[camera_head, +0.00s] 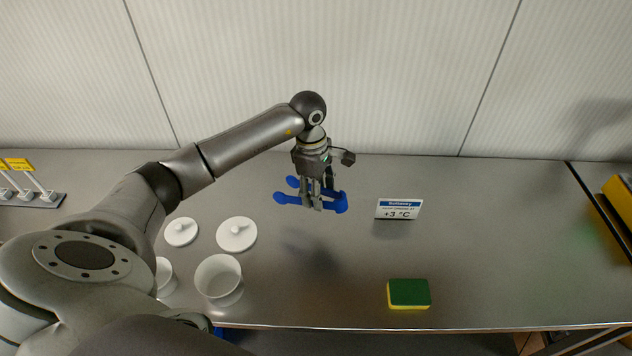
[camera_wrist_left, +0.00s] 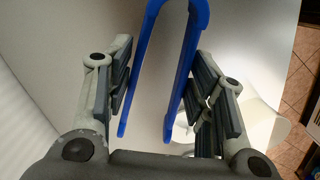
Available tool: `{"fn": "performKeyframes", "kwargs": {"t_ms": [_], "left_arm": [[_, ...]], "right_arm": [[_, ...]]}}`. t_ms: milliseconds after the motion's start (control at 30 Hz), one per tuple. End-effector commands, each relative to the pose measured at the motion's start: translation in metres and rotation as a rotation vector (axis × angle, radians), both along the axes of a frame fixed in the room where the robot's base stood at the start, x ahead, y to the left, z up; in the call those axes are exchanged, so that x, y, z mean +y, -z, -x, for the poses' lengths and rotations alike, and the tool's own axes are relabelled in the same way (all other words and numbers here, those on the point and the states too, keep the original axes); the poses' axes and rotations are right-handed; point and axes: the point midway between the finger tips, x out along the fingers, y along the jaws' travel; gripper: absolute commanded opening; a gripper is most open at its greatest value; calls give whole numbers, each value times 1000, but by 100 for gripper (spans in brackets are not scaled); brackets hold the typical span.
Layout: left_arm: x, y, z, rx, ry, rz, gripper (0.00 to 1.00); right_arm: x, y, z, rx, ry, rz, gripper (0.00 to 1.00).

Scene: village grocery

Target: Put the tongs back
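The blue tongs (camera_head: 341,203) are in my left gripper (camera_head: 318,202), raised above the steel counter, with a shadow below. In the left wrist view the two arms of the tongs (camera_wrist_left: 186,62) run between the finger pads of my left gripper (camera_wrist_left: 160,92). The tongs lie roughly level in the head view. No holder for the tongs can be made out. My right gripper is not in view.
White containers (camera_head: 219,279) and lids (camera_head: 236,234) stand on the counter (camera_head: 330,290) at the left. A +3 °C sign (camera_head: 398,209) and a green-yellow sponge (camera_head: 409,294) are at the right. Yellow-tagged pieces (camera_head: 18,165) stand far left. The back wall is close behind. The middle is clear.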

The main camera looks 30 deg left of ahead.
Motion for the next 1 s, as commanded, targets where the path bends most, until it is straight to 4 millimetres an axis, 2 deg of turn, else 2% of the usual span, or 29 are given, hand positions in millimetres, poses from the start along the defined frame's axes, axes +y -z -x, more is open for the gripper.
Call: {"fn": "performKeyframes", "kwargs": {"t_ms": [100,233,467,867,1000], "left_arm": [[9,-2,-1,2,-4,-19,47],[9,4,-1,3,-4,-19,47],[8,24,-1,2,-4,-16,47],[8,72,-1,2,-4,-15,47],[9,87,-2,1,-4,-17,47]], "right_arm": [[-4,-2,-16,-24,1,4,27],[-6,1,-24,-37,5,6,27],[-9,12,-18,-29,5,9,27],[-8,37,-10,-15,3,10,27],[-8,52,-10,-16,2,9,27]]}}
